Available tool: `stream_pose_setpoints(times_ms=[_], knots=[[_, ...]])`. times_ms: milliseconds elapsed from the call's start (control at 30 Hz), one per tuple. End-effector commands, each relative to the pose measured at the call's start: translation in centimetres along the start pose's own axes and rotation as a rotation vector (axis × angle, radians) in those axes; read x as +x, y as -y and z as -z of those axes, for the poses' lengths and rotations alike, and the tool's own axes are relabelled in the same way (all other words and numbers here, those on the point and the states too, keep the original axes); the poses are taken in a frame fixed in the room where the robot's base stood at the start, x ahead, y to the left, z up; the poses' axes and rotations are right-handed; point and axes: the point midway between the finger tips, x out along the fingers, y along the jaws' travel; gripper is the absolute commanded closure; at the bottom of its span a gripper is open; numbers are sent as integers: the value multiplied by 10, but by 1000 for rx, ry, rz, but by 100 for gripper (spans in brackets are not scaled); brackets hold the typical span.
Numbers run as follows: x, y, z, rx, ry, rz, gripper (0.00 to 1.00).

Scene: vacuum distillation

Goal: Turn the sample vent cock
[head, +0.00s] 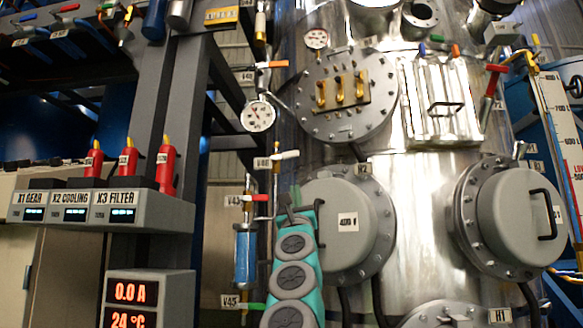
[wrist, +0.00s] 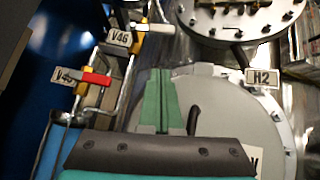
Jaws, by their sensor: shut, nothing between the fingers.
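Small cocks sit on a thin pipe around a blue sample cylinder (head: 245,258). The upper one has a white handle (head: 288,155). The middle one has a red handle (head: 260,197), just above the cylinder. The lower one has a green handle (head: 251,305). No label names the vent cock, so I cannot tell which it is. The wrist view shows the red handle (wrist: 97,79) at left and a V46 tag (wrist: 119,37) above it. My gripper (head: 292,205) is shut and empty, right of the red handle. Its green fingers (wrist: 160,98) stand together, apart from the handles.
A round grey hatch (head: 348,222) lies just right of my gripper, and a second hatch (head: 517,213) farther right. A pressure gauge (head: 258,116) hangs above the cocks. A control panel (head: 120,208) with red switches stands at left.

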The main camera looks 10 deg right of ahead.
Motion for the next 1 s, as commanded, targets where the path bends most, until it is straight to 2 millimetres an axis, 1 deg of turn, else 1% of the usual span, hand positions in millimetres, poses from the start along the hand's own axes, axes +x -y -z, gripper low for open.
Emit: stream_pose_setpoints(times_ms=[100,600,833,1000], knots=[[7,0,2,-5,-4,-3,100],[29,0,-1,-4,1,-1,100],[38,-2,3,-7,-4,-6,100],[44,1,-4,-3,5,0,100]])
